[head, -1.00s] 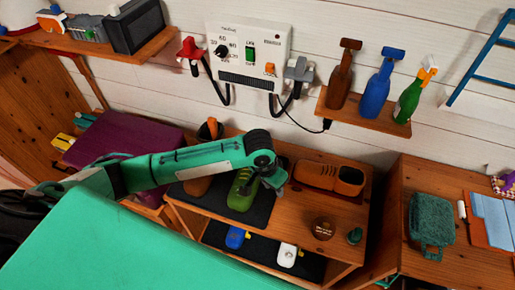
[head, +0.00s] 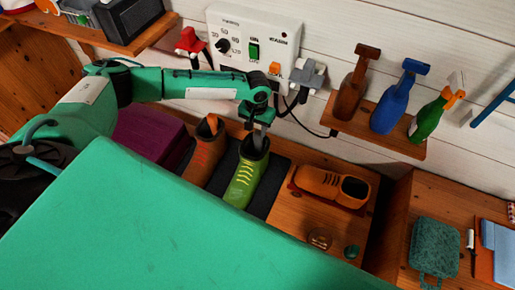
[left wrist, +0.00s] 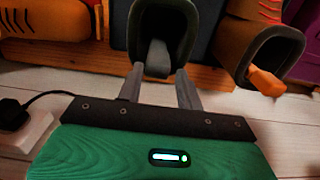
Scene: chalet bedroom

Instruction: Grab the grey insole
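The grey insole (left wrist: 157,60) stands partly inside the opening of the green shoe (left wrist: 165,22) in the left wrist view; its lower part is hidden in the shoe. In the head view the green shoe (head: 245,177) stands on the dark mat, under my left gripper (head: 258,128). In the left wrist view my left gripper (left wrist: 159,88) is open, with one finger on each side of the insole's end and a visible gap on both sides. My right gripper is not in view.
A brown shoe (head: 204,158) with an orange insole (head: 213,124) stands left of the green shoe. Another orange-brown shoe (head: 330,186) lies to the right. A white wall unit (head: 255,35) with a cable and a bottle shelf (head: 345,122) are close behind.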

